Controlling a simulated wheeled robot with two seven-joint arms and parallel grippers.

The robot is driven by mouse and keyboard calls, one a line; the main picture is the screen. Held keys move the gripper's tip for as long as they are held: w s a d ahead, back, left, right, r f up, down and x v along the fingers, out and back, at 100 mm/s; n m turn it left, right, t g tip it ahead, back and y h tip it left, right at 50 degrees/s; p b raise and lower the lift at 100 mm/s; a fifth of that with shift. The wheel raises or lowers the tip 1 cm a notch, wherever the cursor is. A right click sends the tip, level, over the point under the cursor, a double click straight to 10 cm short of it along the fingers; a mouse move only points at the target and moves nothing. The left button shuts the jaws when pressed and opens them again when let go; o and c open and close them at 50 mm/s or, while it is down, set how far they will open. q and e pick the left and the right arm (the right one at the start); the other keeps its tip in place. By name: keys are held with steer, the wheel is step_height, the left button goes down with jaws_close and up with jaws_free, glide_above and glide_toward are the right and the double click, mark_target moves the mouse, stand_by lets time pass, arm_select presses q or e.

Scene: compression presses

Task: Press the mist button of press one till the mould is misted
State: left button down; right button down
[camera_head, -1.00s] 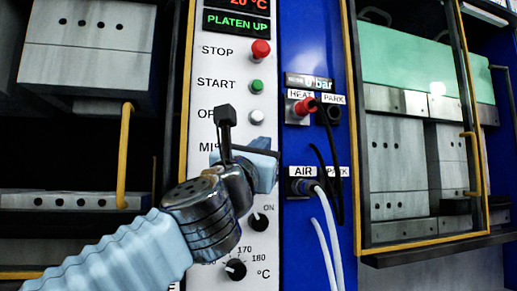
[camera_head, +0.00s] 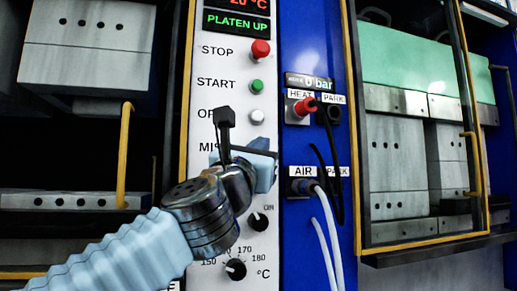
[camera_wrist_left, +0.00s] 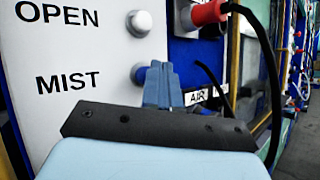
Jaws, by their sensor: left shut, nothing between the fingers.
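The white control panel (camera_head: 206,130) shows a MIST label partly hidden behind my arm in the head view. My left gripper (camera_head: 262,168) is at the panel below the OPEN button (camera_head: 257,117). In the left wrist view its blue fingers (camera_wrist_left: 163,78) are shut, empty and overlap the right side of the mist button; I cannot tell whether they touch it. The open press at left holds a grey lower mould block (camera_head: 70,202). My right gripper is not in view.
The red STOP (camera_head: 260,49) and green START (camera_head: 257,86) buttons are above. Below the gripper are two black knobs (camera_head: 236,269). To the right, a blue panel (camera_head: 300,235) carries a red HEAT plug (camera_head: 305,106) and hanging hoses. A yellow-framed press stands farther right.

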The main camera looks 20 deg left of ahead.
arm_select(q)
steer(key=shift+w+a, duration=0.3)
steer(key=shift+w, duration=0.1)
stand_by(0.8)
steer(key=shift+s+d, duration=0.55)
steer(key=shift+s, duration=0.2)
steer(key=shift+s, duration=0.1)
steer(key=s+d, duration=0.1)
steer(key=s, duration=0.1)
steer(key=s+d, duration=0.1)
steer(key=s, duration=0.1)
steer(key=shift+d, duration=0.4)
stand_by(0.8)
